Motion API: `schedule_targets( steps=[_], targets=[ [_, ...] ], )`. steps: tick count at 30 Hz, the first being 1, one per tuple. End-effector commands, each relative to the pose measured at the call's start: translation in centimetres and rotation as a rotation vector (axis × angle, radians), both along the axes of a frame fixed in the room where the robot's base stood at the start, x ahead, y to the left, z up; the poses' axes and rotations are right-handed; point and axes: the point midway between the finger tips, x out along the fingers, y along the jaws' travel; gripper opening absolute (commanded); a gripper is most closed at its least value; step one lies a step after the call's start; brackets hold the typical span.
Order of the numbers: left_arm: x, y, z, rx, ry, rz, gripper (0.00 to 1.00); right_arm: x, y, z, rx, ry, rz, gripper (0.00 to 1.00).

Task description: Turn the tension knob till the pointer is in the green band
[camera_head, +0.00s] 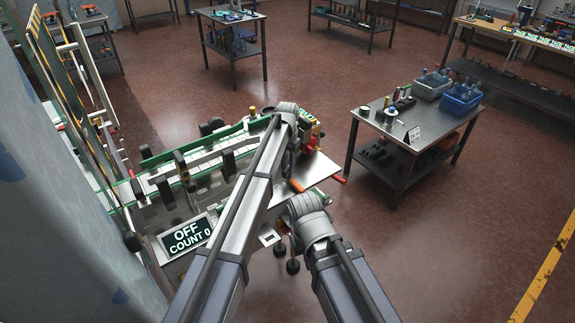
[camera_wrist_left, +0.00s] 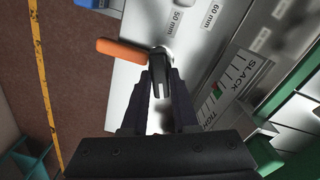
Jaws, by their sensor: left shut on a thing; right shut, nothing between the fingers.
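The tension knob (camera_wrist_left: 159,72), a dark grey piece, sits between the fingertips of my left gripper (camera_wrist_left: 164,82) in the left wrist view. The left gripper is shut on it. The tension scale (camera_wrist_left: 235,78), marked SLACK and TIGHT, lies to the right of the fingers. It has a small green band (camera_wrist_left: 218,91) with a red mark (camera_wrist_left: 213,86) at its edge; the pointer is too small to place exactly. In the head view my left wrist (camera_head: 288,118) hides the fingers over the machine. My right gripper (camera_head: 303,212) is low at the machine's front, its fingertips hidden.
An orange handle (camera_wrist_left: 120,50) lies just left of the knob; it also shows in the head view (camera_head: 296,185). A red handle (camera_head: 339,179) sticks out at the plate's right edge. A display (camera_head: 188,236) reads OFF, COUNT 0. A table (camera_head: 440,130) stands right, beyond open floor.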

Motion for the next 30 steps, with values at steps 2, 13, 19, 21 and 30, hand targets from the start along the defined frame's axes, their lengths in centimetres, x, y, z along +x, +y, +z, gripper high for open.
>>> schedule_targets(
  steps=[2, 13, 19, 21, 30],
  targets=[
    [0.0, 0.01, 0.0, 0.0, 0.0, -0.053, 0.0, 0.0, 0.0, 0.0, 0.0, 0.0, 0.0, 0.0],
    [0.0, 0.01, 0.0, 0.0, 0.0, -0.22, 0.0, 0.0, 0.0, 0.0, 0.0, 0.0, 0.0, 0.0],
    [0.0, 0.01, 0.0, 0.0, 0.0, -0.251, 0.0, 0.0, 0.0, 0.0, 0.0, 0.0, 0.0, 0.0],
    [0.0, 0.01, 0.0, 0.0, 0.0, -0.254, 0.0, 0.0, 0.0, 0.0, 0.0, 0.0, 0.0, 0.0],
    [0.0, 0.01, 0.0, 0.0, 0.0, -0.255, 0.0, 0.0, 0.0, 0.0, 0.0, 0.0, 0.0, 0.0]
  ],
)
